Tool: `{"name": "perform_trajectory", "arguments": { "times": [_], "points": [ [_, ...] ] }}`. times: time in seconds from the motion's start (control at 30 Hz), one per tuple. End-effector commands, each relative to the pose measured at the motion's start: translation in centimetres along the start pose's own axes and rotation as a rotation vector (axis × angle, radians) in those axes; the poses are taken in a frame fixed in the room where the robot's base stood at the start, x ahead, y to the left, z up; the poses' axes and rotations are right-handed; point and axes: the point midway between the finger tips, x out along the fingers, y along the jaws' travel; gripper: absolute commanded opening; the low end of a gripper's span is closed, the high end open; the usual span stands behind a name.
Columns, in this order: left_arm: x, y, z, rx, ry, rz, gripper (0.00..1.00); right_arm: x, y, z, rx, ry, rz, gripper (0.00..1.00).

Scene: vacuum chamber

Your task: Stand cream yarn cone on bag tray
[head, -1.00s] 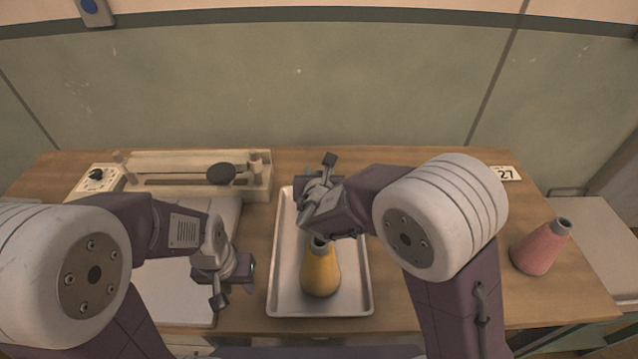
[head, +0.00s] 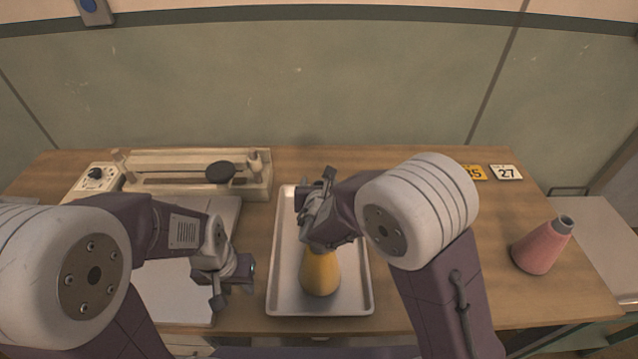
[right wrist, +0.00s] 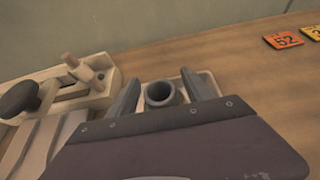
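The metal tray (head: 277,300) lies on the table, and a yellow cone (head: 320,276) stands upright on its near part. My right gripper (head: 318,200) is over the tray, just beyond the yellow cone, and covers part of its top. In the right wrist view, a round grey cone top (right wrist: 161,94) sits between the spread fingers (right wrist: 162,85), with narrow gaps beside it. Its body is hidden, so I cannot see its colour. No cream cone shows clearly in the head view. My left gripper (head: 236,285) hangs over the pale sheet left of the tray; its opening is unclear.
A pink cone (head: 542,246) stands at the table's right end. A sealer-like machine (head: 195,172) with a dark knob is at the back left. Number cards (head: 507,172) lie at the back right. The table right of the tray is partly behind my right arm.

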Motion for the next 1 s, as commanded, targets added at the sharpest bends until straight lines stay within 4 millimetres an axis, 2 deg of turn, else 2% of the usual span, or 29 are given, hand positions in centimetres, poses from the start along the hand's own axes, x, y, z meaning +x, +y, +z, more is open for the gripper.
{"name": "perform_trajectory", "arguments": {
  "times": [0.1, 0.17, 0.5, 0.63, 0.8, 1.0],
  "points": [
    [-0.7, 0.0, -0.1, 0.000, 0.000, 0.000, 0.36, -0.2, 0.0, 0.5, 0.000, 0.000, 0.000, 0.58],
    [-0.3, 0.0, 0.0, 0.000, 0.000, 0.000, 0.36, -0.9, 0.1, 0.3, -0.001, -0.001, 0.003, 0.58],
    [-0.5, 0.0, -0.1, 0.000, 0.000, 0.000, 0.36, -8.4, 0.2, 0.4, -0.001, -0.003, 0.005, 0.58],
    [-0.8, 0.0, -0.1, 0.000, 0.000, 0.000, 0.36, -10.8, 0.1, 0.4, 0.000, -0.002, 0.004, 0.58],
    [-0.9, 0.0, -0.1, 0.000, 0.000, 0.000, 0.36, -12.1, 0.0, 0.2, 0.000, 0.000, 0.001, 0.58],
    [-0.9, 0.0, -0.1, 0.000, 0.000, 0.000, 0.36, -12.2, 0.0, 0.2, 0.000, 0.000, 0.000, 0.58]
  ]
}}
